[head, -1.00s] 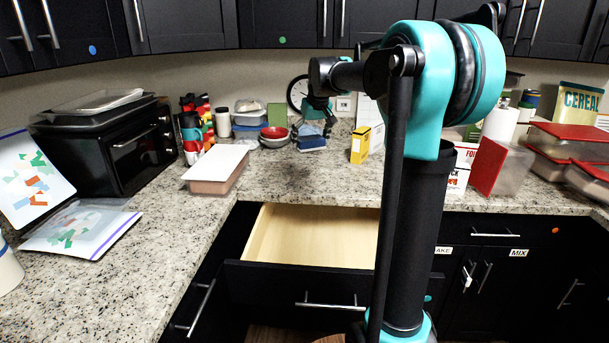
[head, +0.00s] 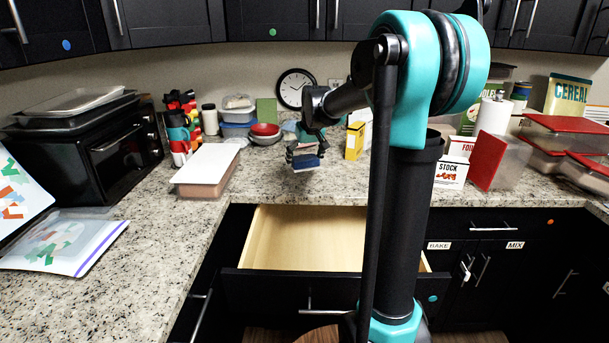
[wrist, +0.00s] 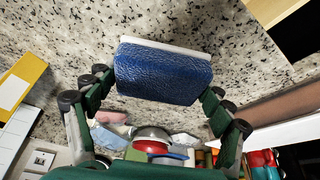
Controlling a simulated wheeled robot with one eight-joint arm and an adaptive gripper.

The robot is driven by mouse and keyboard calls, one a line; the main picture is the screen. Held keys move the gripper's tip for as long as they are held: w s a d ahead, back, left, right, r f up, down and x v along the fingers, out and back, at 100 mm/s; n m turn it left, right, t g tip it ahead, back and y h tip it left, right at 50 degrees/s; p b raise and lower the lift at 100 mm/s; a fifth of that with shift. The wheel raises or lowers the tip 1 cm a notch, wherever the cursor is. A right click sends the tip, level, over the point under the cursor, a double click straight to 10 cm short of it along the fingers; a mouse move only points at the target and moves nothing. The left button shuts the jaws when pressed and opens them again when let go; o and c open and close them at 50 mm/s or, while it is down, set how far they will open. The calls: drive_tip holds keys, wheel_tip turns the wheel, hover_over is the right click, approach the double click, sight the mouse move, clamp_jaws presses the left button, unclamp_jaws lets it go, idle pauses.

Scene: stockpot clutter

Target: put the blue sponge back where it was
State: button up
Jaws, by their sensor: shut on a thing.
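The blue sponge (wrist: 163,75) has a pale layer along one edge and fills the middle of the wrist view. My gripper (wrist: 158,88) is shut on it, with the fingers at its two sides. In the head view my gripper (head: 305,146) holds the sponge (head: 306,161) over the back part of the granite counter, in front of the clock. The sponge looks clear of the counter, but its exact height cannot be told. My gripper and arm partly hide the items behind them.
An open, empty drawer (head: 312,238) juts out below the counter. A pink sponge-like piece (wrist: 111,117) lies farther back. A white-topped box (head: 208,165) is at left.

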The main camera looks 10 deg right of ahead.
sight(305, 182)
drive_tip(key=shift+f, duration=2.85)
drive_tip(key=shift+f, duration=0.1)
drive_tip(key=o, duration=1.1)
drive_tip(key=shift+c, duration=0.2)
drive_tip(key=v, duration=1.2)
